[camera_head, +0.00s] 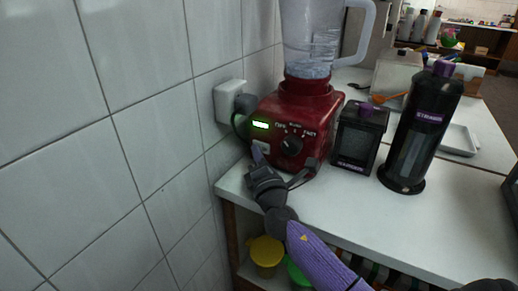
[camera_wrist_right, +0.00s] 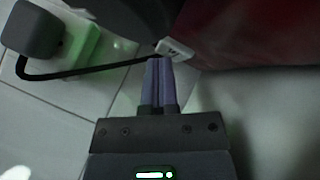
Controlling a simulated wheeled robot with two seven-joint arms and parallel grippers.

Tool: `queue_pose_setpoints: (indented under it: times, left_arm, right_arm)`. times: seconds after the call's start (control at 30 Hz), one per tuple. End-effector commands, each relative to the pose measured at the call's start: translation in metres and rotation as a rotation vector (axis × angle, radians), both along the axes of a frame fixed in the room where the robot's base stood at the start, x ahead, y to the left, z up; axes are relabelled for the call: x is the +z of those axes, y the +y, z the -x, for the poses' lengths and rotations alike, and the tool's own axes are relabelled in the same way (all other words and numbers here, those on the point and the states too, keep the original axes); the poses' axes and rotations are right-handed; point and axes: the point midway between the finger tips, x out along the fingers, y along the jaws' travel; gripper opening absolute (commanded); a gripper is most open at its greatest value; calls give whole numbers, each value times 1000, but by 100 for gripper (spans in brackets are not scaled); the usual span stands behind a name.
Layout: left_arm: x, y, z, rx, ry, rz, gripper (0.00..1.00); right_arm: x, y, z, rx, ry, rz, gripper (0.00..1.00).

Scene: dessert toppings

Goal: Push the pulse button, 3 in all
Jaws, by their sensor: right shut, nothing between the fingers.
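The red blender (camera_head: 297,118) stands on the white counter against the tiled wall, with a clear jar on top. In the right wrist view the pale button (camera_wrist_right: 176,50) with dark marking lies just beyond the fingertips. My right gripper (camera_head: 257,153) is shut and empty, its purple fingertips at the button; it also shows in the wrist view (camera_wrist_right: 159,62). I cannot tell whether they touch it. My left gripper is not in view.
A wall socket (camera_head: 229,101) with a black plug and cord is left of the blender. A dark box-shaped container (camera_head: 357,140) and a tall black bottle (camera_head: 420,130) stand to its right. Yellow and green lidded tubs (camera_head: 265,252) sit below the counter.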

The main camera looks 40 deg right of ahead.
Motion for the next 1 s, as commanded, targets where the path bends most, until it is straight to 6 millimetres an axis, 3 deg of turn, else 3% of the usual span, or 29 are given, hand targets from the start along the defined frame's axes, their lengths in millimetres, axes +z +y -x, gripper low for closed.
queue_pose_setpoints:
  times: [0.43, 0.83, 1.0]
  left_arm:
    - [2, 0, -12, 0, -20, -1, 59]
    - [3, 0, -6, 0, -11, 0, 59]
    - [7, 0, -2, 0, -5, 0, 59]
  right_arm:
    - [1, 12, 5, -1, -1, 0, 0]
    - [0, 18, 8, 0, 0, 0, 0]
    - [0, 33, 14, 0, 0, -1, 0]
